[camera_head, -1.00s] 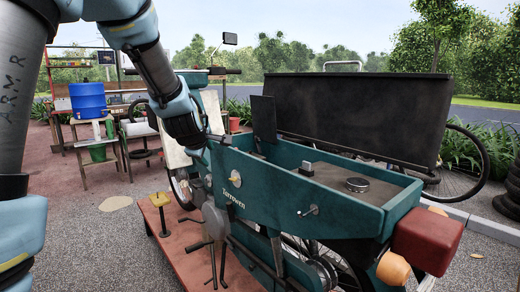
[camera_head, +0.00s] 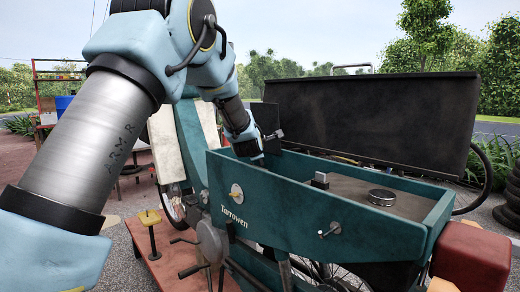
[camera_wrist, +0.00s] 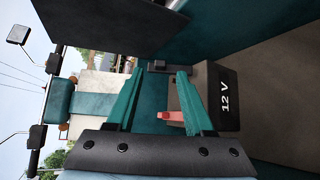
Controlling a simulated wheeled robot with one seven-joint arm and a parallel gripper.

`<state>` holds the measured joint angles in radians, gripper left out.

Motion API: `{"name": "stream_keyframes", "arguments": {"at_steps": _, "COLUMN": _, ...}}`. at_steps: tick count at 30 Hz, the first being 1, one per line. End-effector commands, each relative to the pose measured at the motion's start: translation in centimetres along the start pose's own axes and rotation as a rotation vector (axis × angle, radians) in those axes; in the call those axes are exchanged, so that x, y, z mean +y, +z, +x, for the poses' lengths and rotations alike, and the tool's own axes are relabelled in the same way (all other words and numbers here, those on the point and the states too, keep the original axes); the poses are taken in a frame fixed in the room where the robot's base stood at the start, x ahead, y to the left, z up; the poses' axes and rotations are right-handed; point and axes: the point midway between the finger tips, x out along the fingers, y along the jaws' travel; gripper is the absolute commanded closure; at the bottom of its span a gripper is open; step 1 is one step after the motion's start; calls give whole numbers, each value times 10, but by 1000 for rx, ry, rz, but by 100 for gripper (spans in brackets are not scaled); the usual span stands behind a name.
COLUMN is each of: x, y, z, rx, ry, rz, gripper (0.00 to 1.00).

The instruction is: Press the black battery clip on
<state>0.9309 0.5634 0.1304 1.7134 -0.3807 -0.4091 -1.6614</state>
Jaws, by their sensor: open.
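The battery (camera_wrist: 222,95), a dark block marked "12 V", sits inside the teal box (camera_head: 312,207) and shows in the wrist view. A red clip-like piece (camera_wrist: 174,116) lies beside it, partly behind a finger. A small dark block (camera_wrist: 158,66) shows at the fingertips; I cannot tell whether it is the black battery clip. My gripper (camera_wrist: 160,73) is open, its two teal fingers apart with nothing clearly held. In the head view my wrist reaches into the box's left end; the fingertips and battery are hidden behind the front wall.
A raised dark panel (camera_head: 266,118) stands close behind my wrist. A silver disc (camera_head: 382,197) and a small dark block (camera_head: 320,180) are on the right. A red block (camera_head: 472,256) is at the right end.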

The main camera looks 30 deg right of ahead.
Motion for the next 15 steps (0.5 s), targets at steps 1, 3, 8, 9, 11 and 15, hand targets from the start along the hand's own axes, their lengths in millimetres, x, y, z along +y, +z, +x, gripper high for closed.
{"name": "stream_keyframes", "arguments": {"at_steps": 1, "x": 1, "y": 0, "z": 9, "rx": 1, "ry": -1, "rz": 1, "gripper": 48}}
{"name": "stream_keyframes", "arguments": {"at_steps": 3, "x": 1, "y": 0, "z": 19, "rx": 0, "ry": -2, "rz": 1, "gripper": 48}}
{"name": "stream_keyframes", "arguments": {"at_steps": 8, "x": 0, "y": 0, "z": 35, "rx": 1, "ry": -1, "rz": 0, "gripper": 48}}
{"name": "stream_keyframes", "arguments": {"at_steps": 9, "x": 0, "y": 0, "z": 37, "rx": 1, "ry": -1, "rz": 0, "gripper": 48}}
{"name": "stream_keyframes", "arguments": {"at_steps": 11, "x": 0, "y": 0, "z": 39, "rx": 1, "ry": -1, "rz": 0, "gripper": 48}}
{"name": "stream_keyframes", "arguments": {"at_steps": 15, "x": 0, "y": 0, "z": 41, "rx": 0, "ry": 0, "rz": 0, "gripper": 48}}
